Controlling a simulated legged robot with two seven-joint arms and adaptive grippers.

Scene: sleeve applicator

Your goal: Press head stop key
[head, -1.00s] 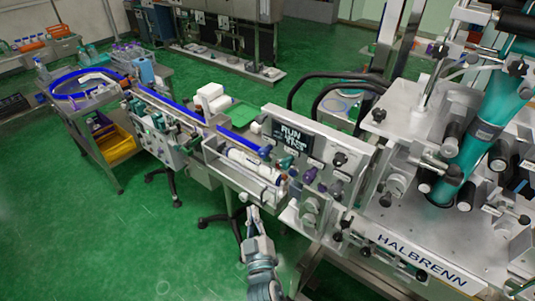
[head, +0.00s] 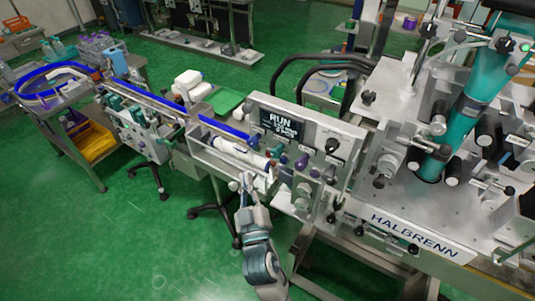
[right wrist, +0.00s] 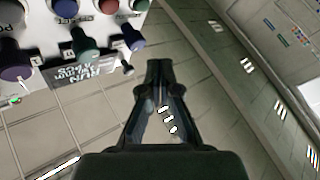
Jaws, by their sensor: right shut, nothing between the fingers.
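The grey control panel (head: 343,132) of the machine carries a dark display (head: 283,127) reading RUN and several coloured keys and knobs. In the right wrist view the panel (right wrist: 42,28) fills the upper left, with a red key (right wrist: 109,6), a teal key (right wrist: 86,46), a blue key (right wrist: 132,38) and a purple knob (right wrist: 14,62). I cannot tell which one is the head stop key; the small labels are not readable. My right gripper (head: 246,179) is shut and empty, left of the panel's lower keys and apart from them. My left gripper is not in view.
A conveyor with a blue rail (head: 152,96) runs left from the panel, with a white roll (head: 240,153) near its right end. The HALBRENN machine base (head: 470,225) stands at right. Green floor (head: 120,235) is clear at lower left.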

